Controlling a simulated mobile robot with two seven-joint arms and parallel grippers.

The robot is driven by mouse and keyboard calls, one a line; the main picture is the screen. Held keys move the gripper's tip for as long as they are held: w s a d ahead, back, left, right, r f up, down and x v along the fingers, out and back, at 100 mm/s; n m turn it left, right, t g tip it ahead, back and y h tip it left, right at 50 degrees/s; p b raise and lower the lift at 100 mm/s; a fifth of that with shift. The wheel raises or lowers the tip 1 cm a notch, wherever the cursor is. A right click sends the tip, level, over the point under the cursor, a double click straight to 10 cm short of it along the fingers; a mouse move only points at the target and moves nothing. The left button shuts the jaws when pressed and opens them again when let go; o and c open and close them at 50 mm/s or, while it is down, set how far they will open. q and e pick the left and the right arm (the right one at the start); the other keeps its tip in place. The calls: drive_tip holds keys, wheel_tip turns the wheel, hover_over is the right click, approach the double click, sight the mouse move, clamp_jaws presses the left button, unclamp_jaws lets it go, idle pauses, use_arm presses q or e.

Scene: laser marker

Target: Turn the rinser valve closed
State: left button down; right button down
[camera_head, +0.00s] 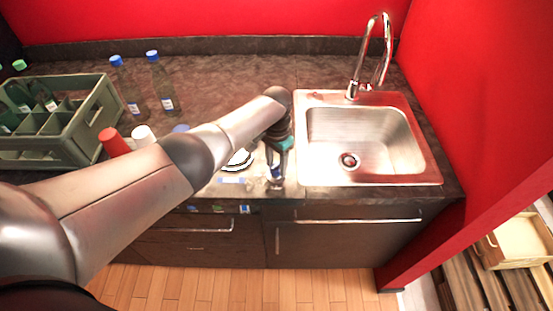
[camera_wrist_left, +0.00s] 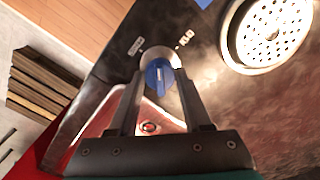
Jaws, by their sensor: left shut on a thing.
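The rinser valve has a blue handle (camera_wrist_left: 158,76) on a round pale metal base. Small white labels stand on either side of it, too small to read surely. My left gripper (camera_wrist_left: 160,88) has its two fingers on either side of the blue handle and is shut on it. In the head view my left gripper (camera_head: 276,172) points down at the counter's front edge, left of the sink, and mostly hides the valve. The round perforated rinser plate (camera_wrist_left: 272,32) lies beside the valve; it also shows partly behind my arm in the head view (camera_head: 238,160). My right gripper is not in view.
A steel sink (camera_head: 425,165) with a tall faucet (camera_head: 386,50) is right of my left gripper. A green bottle crate (camera_head: 88,112) and two blue-capped bottles (camera_head: 131,92) stand at the left. A red cup (camera_head: 113,141) is near my forearm.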

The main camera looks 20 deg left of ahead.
sight(277, 164)
use_arm(q)
drive_tip(key=n+p, duration=0.1)
drive_tip(key=n, duration=0.3)
drive_tip(key=shift+r+n, duration=0.1)
drive_tip(key=shift+n, duration=0.2)
drive_tip(key=shift+n+p, duration=0.5)
drive_tip(key=shift+n, duration=1.5)
drive_tip(key=shift+c, duration=1.7)
unclamp_jaws()
wheel_tip(277, 164, up, 6)
drive_tip(key=p, duration=0.4)
wheel_tip(277, 164, up, 9)
drive_tip(key=p, duration=0.1)
drive_tip(key=shift+p, duration=0.4)
